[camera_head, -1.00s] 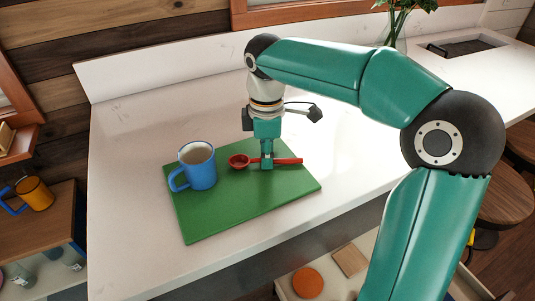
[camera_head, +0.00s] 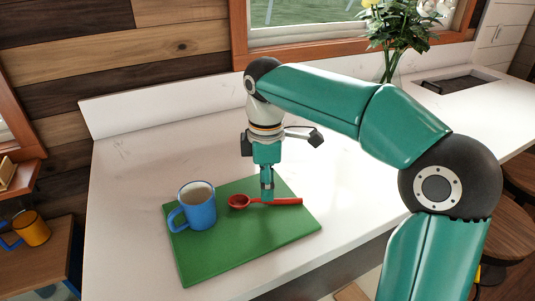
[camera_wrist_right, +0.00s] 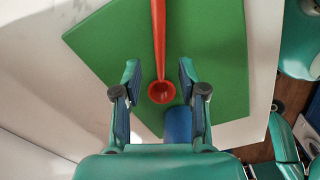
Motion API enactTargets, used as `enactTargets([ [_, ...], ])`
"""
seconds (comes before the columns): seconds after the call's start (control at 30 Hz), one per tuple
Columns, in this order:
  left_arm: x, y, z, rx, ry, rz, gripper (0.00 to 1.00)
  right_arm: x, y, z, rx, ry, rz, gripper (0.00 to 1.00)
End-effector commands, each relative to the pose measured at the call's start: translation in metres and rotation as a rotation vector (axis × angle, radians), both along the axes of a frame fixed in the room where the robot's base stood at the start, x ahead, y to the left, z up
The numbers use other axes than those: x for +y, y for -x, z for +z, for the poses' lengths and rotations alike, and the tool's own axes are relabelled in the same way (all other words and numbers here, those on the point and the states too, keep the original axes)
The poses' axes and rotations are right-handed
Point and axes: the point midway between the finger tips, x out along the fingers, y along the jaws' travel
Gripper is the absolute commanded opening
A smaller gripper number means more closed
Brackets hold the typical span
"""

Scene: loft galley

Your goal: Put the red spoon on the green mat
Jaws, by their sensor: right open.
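The red spoon (camera_head: 286,201) lies on the green mat (camera_head: 215,256), with its bowl towards the blue mug and its handle pointing right. My right gripper (camera_head: 266,193) is above the spoon, near where the bowl meets the handle. In the right wrist view its fingers (camera_wrist_right: 159,72) are open and apart. The red spoon (camera_wrist_right: 159,40) shows between and beyond them, its bowl nearest to me, on the green mat (camera_wrist_right: 215,60). My left gripper is not in view.
The white counter (camera_head: 130,180) is clear around the mat. A vase of flowers (camera_head: 390,60) stands at the back right. An orange mug (camera_head: 34,228) is on a lower wooden surface at the left.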

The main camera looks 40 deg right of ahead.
Motion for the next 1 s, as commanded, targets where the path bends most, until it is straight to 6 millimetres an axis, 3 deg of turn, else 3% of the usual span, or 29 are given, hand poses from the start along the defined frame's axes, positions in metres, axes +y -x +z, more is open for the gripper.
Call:
enactTargets([
  [0.2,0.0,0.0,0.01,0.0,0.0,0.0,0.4,0.001,-0.002,0.048,-0.004,0.0,0.002,0.41],
  [0.4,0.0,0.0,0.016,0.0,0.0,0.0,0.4,0.001,-0.001,0.076,-0.001,0.0,0.001,0.41],
  [1.0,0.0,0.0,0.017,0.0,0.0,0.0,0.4,0.001,-0.001,0.084,0.001,-0.001,0.001,0.41],
])
